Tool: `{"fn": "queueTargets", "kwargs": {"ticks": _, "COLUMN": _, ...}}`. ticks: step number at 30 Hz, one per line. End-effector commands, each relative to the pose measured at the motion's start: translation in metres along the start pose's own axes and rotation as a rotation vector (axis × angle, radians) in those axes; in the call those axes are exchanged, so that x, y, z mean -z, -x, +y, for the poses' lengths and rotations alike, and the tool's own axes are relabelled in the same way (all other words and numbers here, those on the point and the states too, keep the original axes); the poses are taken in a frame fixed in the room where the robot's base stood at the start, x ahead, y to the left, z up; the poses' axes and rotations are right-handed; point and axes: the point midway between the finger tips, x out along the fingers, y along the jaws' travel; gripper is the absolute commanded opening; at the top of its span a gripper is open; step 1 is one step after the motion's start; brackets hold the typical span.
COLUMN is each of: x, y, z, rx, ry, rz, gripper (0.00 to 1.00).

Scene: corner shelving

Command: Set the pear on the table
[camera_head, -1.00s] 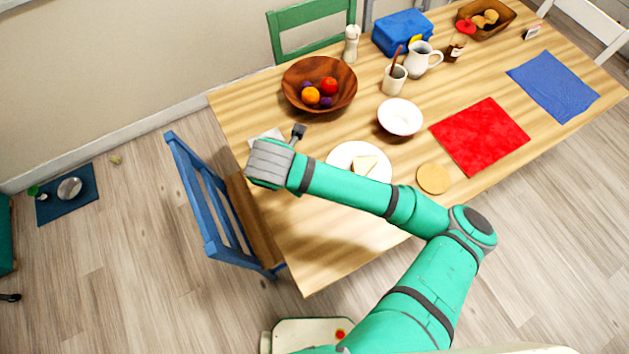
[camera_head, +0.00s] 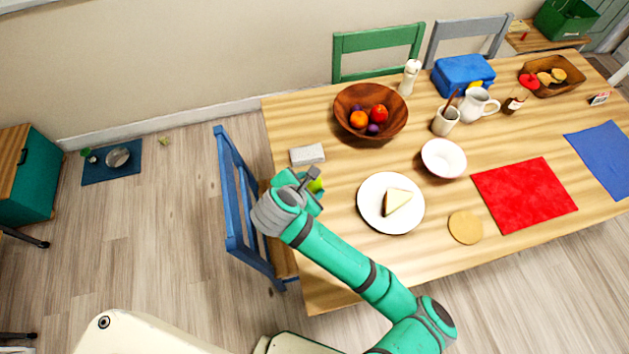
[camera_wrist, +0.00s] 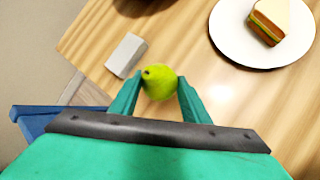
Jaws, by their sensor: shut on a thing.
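The yellow-green pear (camera_wrist: 159,82) is between the two green fingers of my gripper (camera_wrist: 158,98) in the wrist view. My gripper is shut on it. In the head view the pear (camera_head: 316,185) shows only in part beside my gripper (camera_head: 314,190), at the left end of the wooden table (camera_head: 335,255). The pear appears over the tabletop in the wrist view; I cannot tell whether it touches the wood.
A light grey block (camera_head: 307,154) lies just beyond my gripper. A wooden fruit bowl (camera_head: 345,105) stands behind. A blue chair (camera_head: 232,205) is at the left edge. Bare wood lies in front of the plate.

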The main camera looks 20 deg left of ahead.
Motion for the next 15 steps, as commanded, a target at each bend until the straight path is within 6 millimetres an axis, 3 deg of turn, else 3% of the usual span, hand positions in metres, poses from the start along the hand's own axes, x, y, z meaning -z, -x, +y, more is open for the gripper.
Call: {"fn": "queueTargets", "kwargs": {"ticks": 15, "x": 0.025, "y": -0.033, "z": -0.015, "rx": 0.000, "ry": 0.001, "rz": 0.001, "gripper": 0.15}}
